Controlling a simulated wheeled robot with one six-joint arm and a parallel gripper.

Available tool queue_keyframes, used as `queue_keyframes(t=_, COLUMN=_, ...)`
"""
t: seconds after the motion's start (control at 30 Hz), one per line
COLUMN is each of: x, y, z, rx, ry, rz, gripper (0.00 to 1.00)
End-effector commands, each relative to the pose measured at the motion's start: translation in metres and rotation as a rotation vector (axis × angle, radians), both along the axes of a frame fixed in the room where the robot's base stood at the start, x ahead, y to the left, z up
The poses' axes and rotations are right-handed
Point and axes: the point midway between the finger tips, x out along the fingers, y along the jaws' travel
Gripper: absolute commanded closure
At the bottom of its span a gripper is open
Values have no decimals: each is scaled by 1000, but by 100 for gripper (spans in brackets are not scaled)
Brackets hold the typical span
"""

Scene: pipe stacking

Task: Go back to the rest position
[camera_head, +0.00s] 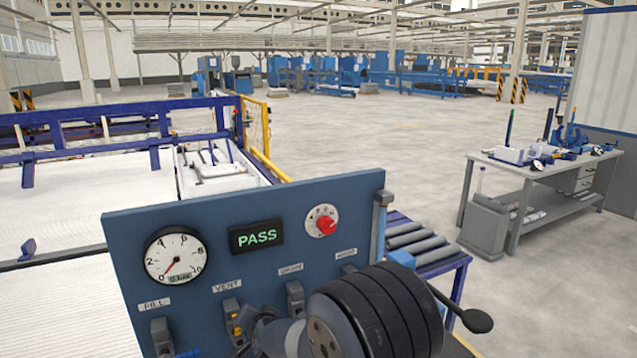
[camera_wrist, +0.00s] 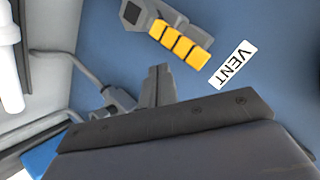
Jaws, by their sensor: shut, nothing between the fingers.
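My gripper (camera_wrist: 158,84) is shut and empty in the wrist view, its fingers pressed together in front of the blue control panel. In the head view, my arm's dark round links cover the panel's lower right. The panel (camera_head: 200,215) carries a VENT switch (camera_head: 233,322) with yellow parts. That switch also shows in the wrist view (camera_wrist: 180,42), just beyond my fingertips and apart from them in the picture; the exact gap is hard to tell. The display (camera_head: 256,236) reads PASS in green. The gauge (camera_head: 176,256) has its red needle near 0.
A red-pointer knob (camera_head: 323,221) and other grey switches (camera_head: 162,336) sit on the panel. A roller stand (camera_head: 425,241) is behind it at right. A workbench (camera_head: 540,170) with tools stands farther right.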

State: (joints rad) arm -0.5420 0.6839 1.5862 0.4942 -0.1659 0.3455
Motion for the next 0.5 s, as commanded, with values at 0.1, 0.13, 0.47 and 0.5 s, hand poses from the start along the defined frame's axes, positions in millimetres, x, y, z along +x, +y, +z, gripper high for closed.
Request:
queue_keyframes(t=0.1, x=4, y=-7, z=-8, rx=2, ry=-2, rz=-2, gripper=100)
queue_keyframes(t=0.13, x=5, y=-9, z=-9, rx=2, ry=-3, rz=-1, gripper=100)
queue_keyframes(t=0.47, x=-23, y=-27, z=18, rx=1, ry=-3, rz=2, gripper=100)
queue_keyframes(t=0.5, x=-28, y=-30, z=21, rx=1, ry=-3, rz=2, gripper=100)
